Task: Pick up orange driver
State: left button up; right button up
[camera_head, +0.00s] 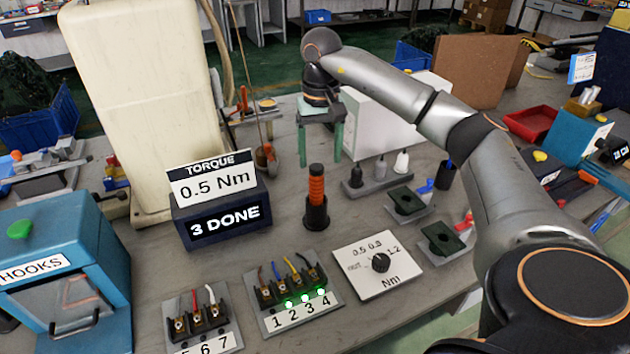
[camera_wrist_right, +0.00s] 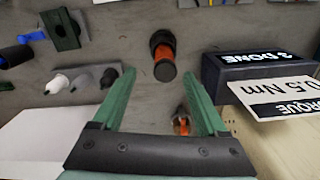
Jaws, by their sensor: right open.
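The orange driver (camera_head: 316,190) stands upright in a black round holder (camera_head: 317,217) on the bench, its ribbed orange handle topped in black. It also shows in the right wrist view (camera_wrist_right: 163,66), beyond the fingertips. My right gripper (camera_head: 320,162) has green fingers. It is open and empty, above and behind the driver, with no contact visible. In the right wrist view the gripper (camera_wrist_right: 160,82) has its fingers spread, with the driver roughly in line with the gap. My left gripper is not in view.
A torque display (camera_head: 217,205) reading 0.5 Nm and 3 DONE stands left of the driver. A terminal block numbered 1 to 4 (camera_head: 306,312) and a dial plate (camera_head: 378,264) lie in front. A white box (camera_head: 385,122) stands behind to the right.

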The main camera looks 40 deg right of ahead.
aim_at(316, 182)
jog(key=f, duration=0.8)
jog(key=shift+w+a, duration=0.25)
jog(key=shift+a, duration=0.05)
grip_shut()
dwell(0.4)
